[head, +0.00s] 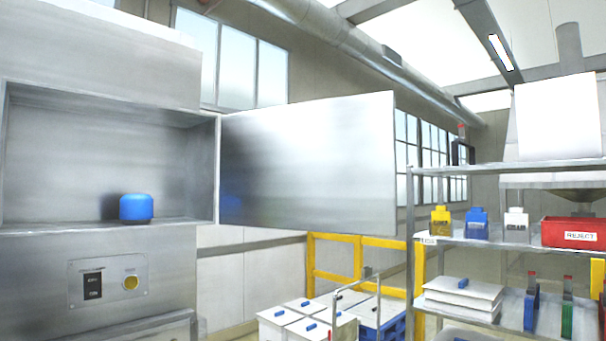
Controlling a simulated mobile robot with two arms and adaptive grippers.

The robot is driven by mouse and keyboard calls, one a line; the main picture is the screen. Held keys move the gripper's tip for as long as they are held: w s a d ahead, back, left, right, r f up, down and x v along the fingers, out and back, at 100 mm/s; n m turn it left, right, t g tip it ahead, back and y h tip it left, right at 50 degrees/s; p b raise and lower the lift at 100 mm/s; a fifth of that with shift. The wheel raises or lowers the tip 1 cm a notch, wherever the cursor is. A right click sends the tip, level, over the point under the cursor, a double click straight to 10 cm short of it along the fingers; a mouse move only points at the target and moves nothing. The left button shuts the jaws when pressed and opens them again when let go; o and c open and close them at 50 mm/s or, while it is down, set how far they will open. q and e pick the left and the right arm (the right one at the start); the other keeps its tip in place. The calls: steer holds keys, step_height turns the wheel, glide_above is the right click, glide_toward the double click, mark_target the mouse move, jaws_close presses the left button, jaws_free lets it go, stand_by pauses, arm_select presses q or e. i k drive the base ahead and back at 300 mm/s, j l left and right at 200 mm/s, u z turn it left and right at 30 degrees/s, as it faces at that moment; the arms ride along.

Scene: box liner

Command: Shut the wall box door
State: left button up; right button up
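The wall box (60,228) is a grey metal recess at the left of the head view, with its front uncovered. Its door (308,165) is a flat shiny metal panel joined at the right edge of the opening. The door stands wide open, swung out to the right. A blue rounded object (136,207) sits on the box floor, towards the right side. Neither of my grippers shows in the head view, and nothing is seen touching the door.
A control panel (108,280) is below the box. A metal shelf (470,243) with coloured bottles and a red bin (571,233) stands at the right. A yellow rail (336,240) and white lidded boxes (280,325) are below and behind the door.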

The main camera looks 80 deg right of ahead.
mark_target(330, 165)
steer(key=k+l, duration=0.1)
steer(key=l, duration=0.4)
steer(key=k+l, duration=0.15)
steer(key=l, duration=0.35)
steer(key=k+l, duration=0.1)
steer(key=l, duration=0.4)
steer(key=k+l, duration=0.1)
steer(key=l, duration=0.4)
steer(key=k+l, duration=0.1)
steer(key=l, duration=0.4)
steer(key=k+l, duration=0.15)
steer(key=l, duration=0.35)
